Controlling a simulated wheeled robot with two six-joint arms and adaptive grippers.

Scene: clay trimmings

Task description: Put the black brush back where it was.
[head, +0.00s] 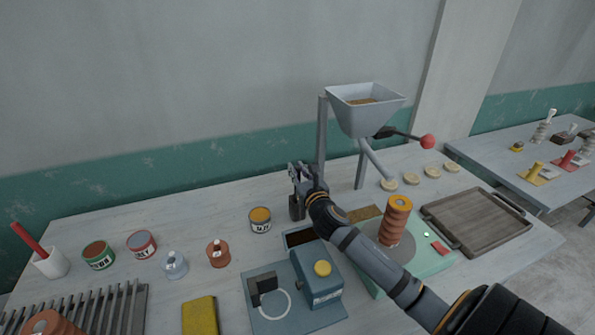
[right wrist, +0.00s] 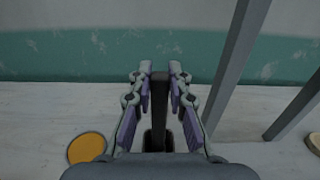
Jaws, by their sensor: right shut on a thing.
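My right gripper (head: 302,175) reaches over the table toward the back, left of the hopper's legs. It is shut on the black brush (head: 297,208), whose dark block end hangs below the fingers. In the right wrist view the brush's dark upright handle (right wrist: 160,92) stands between the two fingers of my right gripper (right wrist: 160,78). I cannot tell whether the brush's lower end touches the tabletop. My left gripper is not in view.
A can with an orange top (head: 260,219) stands left of the brush. The grey hopper (head: 365,112) on its legs rises at right. In front are a blue device (head: 318,275) and a stack of terracotta rings (head: 396,220). A wooden tray (head: 475,222) lies right.

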